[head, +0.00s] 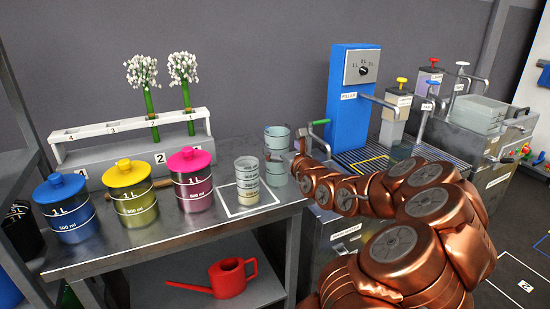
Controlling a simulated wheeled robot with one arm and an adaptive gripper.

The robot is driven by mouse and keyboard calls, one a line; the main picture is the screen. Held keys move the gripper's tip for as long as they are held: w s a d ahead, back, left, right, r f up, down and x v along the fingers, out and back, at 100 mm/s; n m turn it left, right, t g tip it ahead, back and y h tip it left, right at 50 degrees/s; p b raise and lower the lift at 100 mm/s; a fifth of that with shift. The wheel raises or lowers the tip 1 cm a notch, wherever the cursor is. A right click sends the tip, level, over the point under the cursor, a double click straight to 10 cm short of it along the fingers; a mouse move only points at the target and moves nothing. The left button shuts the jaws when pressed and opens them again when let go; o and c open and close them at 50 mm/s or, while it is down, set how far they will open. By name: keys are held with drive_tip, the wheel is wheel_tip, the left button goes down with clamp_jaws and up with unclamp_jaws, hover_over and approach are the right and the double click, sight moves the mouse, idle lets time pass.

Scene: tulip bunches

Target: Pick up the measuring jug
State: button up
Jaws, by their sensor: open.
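A clear measuring jug (247,182) with white graduation marks and pale, yellowish contents low down stands upright inside a white outlined square on the metal bench. A second clear, banded vessel or stack (276,147) stands behind it, to the right. I cannot tell for certain which of these the task calls the jug. My copper arm reaches in from the lower right. My gripper (298,163) is at its far end, by the bench's right edge, close to the rear vessel. It is open. Its fingers are small and partly hidden, and I see nothing held.
Lidded blue (66,208), yellow (132,194) and pink (191,180) canisters line the bench. Behind them a numbered rack (105,150) holds two white flower bunches. A blue filler (350,97) and several taps stand right. A red watering can (225,280) sits on the lower shelf.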

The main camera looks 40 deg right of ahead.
drive_tip(key=shift+d+f+x, duration=0.1)
drive_tip(key=shift+d+x, duration=0.05)
drive_tip(key=shift+x, duration=1)
drive_tip(key=shift+d+f+x, duration=0.15)
drive_tip(key=shift+x, duration=1.05)
drive_tip(key=shift+w+d, duration=0.2)
drive_tip(key=shift+w, duration=0.4)
drive_tip(key=shift+c, duration=0.4)
drive_tip(key=c, duration=1.7)
